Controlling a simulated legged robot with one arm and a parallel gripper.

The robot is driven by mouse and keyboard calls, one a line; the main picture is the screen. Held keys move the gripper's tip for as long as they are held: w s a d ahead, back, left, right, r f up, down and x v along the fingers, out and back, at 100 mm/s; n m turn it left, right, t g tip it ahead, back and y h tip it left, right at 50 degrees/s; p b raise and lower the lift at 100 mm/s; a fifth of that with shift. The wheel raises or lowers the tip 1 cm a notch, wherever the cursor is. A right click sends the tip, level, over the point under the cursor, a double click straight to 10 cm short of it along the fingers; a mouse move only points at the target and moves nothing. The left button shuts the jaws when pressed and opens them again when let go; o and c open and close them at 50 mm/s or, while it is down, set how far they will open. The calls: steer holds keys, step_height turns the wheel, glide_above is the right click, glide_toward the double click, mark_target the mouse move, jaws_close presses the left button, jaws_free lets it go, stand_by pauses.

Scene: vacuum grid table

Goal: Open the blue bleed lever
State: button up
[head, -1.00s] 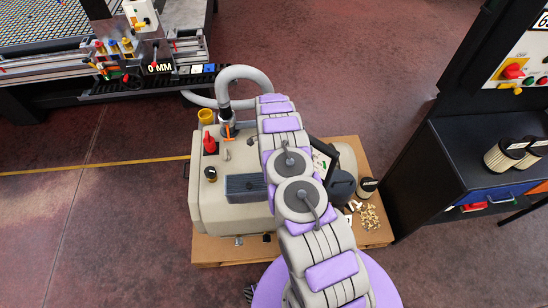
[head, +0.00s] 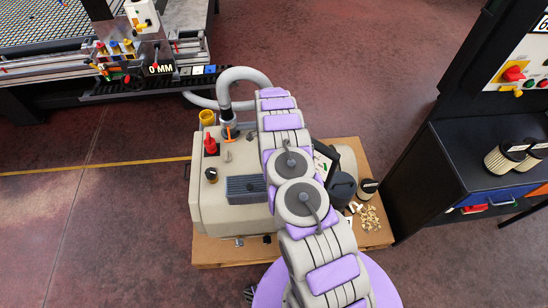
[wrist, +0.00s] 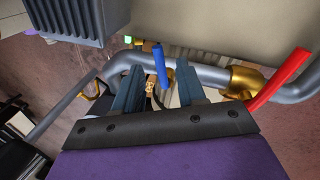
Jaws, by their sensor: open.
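The blue bleed lever (wrist: 160,66) shows in the wrist view as a short blue handle, tilted slightly, with a brass part (wrist: 150,86) near its lower end. My gripper (wrist: 158,76) is open, with one finger on each side of the lever in the picture. I cannot tell whether either finger touches it, or how deep it lies between them. In the head view my arm reaches over the beige pump unit (head: 215,205). My gripper and the blue lever are hidden there.
A red lever (wrist: 284,76) stands right of my gripper, beside a brass fitting (wrist: 243,80) on a grey pipe (wrist: 210,76). A ribbed grey block (wrist: 75,18) is at upper left. The pump rests on a wooden pallet (head: 215,252); a dark cabinet (head: 420,185) stands to the right.

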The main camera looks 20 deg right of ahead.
step_height(320, 180, up, 14)
steer(key=w+p, duration=0.1)
steer(key=w, duration=0.1)
steer(key=shift+w+f, duration=0.15)
steer(key=shift+w, duration=0.2)
